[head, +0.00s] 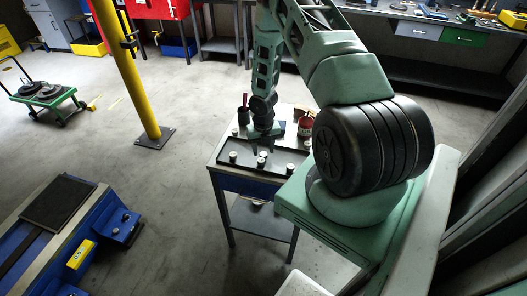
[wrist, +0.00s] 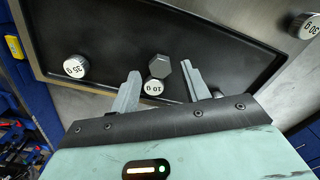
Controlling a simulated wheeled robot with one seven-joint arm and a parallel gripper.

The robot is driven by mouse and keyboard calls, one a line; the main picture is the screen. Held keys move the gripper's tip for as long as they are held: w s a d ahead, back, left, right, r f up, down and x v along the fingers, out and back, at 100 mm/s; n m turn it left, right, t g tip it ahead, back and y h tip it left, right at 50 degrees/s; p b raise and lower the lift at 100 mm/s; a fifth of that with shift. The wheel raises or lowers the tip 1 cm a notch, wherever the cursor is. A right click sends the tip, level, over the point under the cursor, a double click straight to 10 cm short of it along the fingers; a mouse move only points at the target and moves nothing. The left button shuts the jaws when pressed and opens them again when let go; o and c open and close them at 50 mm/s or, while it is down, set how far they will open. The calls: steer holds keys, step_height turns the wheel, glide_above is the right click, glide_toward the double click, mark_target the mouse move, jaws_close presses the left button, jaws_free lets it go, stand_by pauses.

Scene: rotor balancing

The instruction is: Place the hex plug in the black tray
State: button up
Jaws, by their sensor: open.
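The hex plug (wrist: 160,67) is a dark grey six-sided piece, seen over the black tray (wrist: 100,30) in the wrist view. It lies between the fingertips of my gripper (wrist: 159,72), with gaps to both fingers. A white-faced 10 g weight (wrist: 153,87) is right beside it, nearer my palm; I cannot tell whether they touch. My gripper is open. In the head view my gripper (head: 263,148) points down over the black tray (head: 275,163) on the small table. The plug is too small to tell apart there.
A 30 g weight (wrist: 76,66) is in the tray at the left. Another 30 g weight (wrist: 304,25) stands outside the tray at the right. A red container (head: 306,124) and a dark bottle (head: 243,110) stand behind the tray. A yellow post (head: 130,65) rises left of the table.

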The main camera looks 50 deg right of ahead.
mark_target(264, 154)
step_height(264, 154, up, 10)
steer(key=b, duration=0.1)
steer(key=a+r+m, duration=0.5)
steer(key=a+r, duration=0.3)
steer(key=a, duration=0.4)
steer(key=a+r+m, duration=0.5)
steer(key=a+r, duration=0.2)
steer(key=a, duration=0.6)
steer(key=s+a+r+m, duration=0.4)
steer(key=s+a+m, duration=0.1)
steer(key=s+a, duration=0.3)
steer(key=s+a+r+m, duration=0.4)
steer(key=s+a, duration=0.4)
steer(key=s, duration=0.2)
steer(key=shift+s+r+m+y, duration=0.2)
steer(key=shift+r+m+y, duration=0.1)
steer(key=shift+m, duration=0.6)
step_height(264, 154, down, 6)
steer(key=b, duration=0.5)
steer(key=shift+r+b, duration=0.2)
steer(key=shift+b, duration=0.2)
